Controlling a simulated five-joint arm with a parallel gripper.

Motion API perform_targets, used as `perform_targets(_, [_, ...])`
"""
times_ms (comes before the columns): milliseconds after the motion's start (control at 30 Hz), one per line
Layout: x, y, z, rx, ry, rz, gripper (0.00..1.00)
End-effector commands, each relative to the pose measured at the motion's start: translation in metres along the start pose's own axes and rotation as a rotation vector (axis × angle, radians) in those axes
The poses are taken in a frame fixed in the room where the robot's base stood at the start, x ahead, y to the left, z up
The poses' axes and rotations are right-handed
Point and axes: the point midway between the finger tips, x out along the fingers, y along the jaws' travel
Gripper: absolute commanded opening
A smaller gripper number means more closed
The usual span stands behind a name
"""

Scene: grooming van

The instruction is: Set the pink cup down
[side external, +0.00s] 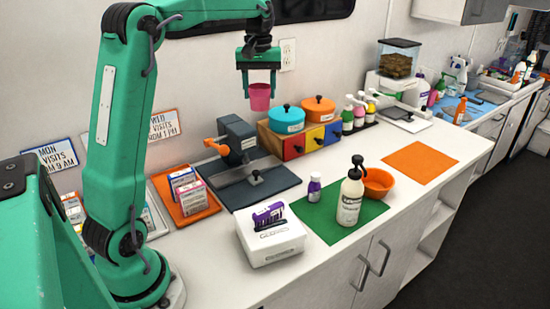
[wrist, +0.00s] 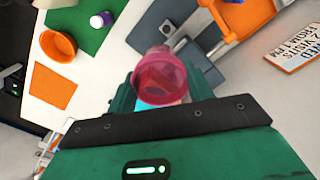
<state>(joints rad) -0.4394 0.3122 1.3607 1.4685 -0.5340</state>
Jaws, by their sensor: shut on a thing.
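The pink cup (side external: 260,97) is held in the air by my gripper (side external: 259,80), above the back part of the counter in the side view. My gripper is shut on it, and the cup hangs below the fingers, about upright. In the wrist view the translucent pink cup (wrist: 162,75) sits between the fingers of my gripper (wrist: 162,92), with its round opening showing. The cup touches nothing else that I can see.
Below the cup stand a grey vise-like device (side external: 240,140) and a coloured drawer box (side external: 295,141) with lidded pots. An orange mat (side external: 419,162) lies bare. A white box (side external: 270,240) stands in front.

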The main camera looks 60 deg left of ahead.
Motion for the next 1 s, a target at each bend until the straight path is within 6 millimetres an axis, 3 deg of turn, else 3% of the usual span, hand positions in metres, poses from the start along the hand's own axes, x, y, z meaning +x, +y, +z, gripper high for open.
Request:
perform_targets(500, [0.021,0.11,-0.025,0.005,-0.001,-0.001,0.29])
perform_targets(1000, [0.036,0.155,-0.024,0.006,0.0,0.0,0.29])
